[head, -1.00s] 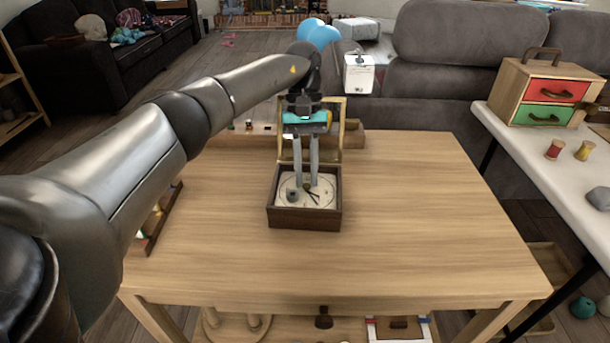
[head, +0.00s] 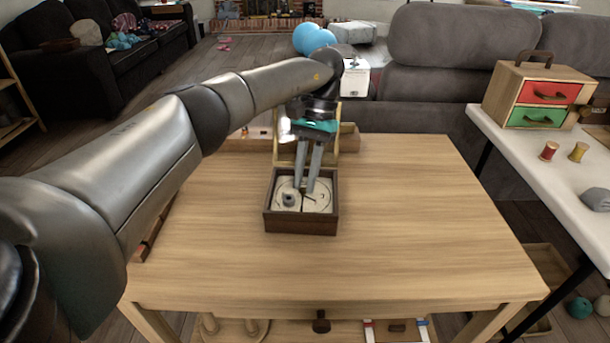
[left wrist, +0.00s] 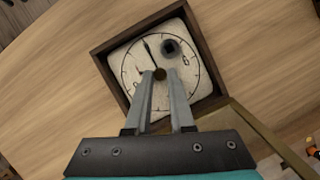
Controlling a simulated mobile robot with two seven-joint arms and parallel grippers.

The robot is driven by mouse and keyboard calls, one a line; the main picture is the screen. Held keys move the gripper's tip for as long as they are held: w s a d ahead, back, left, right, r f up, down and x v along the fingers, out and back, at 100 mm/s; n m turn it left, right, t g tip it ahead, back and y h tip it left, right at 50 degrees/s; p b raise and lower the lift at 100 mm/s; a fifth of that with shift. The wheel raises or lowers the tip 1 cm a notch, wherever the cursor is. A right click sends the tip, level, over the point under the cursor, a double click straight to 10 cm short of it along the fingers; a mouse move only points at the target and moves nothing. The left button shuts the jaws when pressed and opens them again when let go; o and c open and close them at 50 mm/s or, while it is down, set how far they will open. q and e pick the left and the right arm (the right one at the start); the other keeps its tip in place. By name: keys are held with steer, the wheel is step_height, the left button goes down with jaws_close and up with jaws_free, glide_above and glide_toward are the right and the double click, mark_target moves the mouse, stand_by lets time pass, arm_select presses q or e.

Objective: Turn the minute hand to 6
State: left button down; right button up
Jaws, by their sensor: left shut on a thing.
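The clock is a dark wooden box (head: 302,227) with a pale round dial, standing on the table; the dial also shows in the left wrist view (left wrist: 128,62). A thin black hand (left wrist: 148,48) points from near the middle toward the dial's upper edge in that view. A shorter dark mark lies to its left, partly behind a finger. A dark round peg (left wrist: 171,47) stands off-centre on the dial. My right gripper is out of view.
A raised lid-like frame (left wrist: 235,128) stands beside the box, close to my gripper. The wooden table (head: 420,230) is clear to the right. A white side table (head: 545,165) carries a small drawer chest (head: 535,95) and two spools. A grey sofa is behind.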

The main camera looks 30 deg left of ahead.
arm_select(q)
steer(key=shift+f, duration=0.1)
steer(key=c, duration=0.8)
jaws_free()
steer(key=shift+r, duration=0.2)
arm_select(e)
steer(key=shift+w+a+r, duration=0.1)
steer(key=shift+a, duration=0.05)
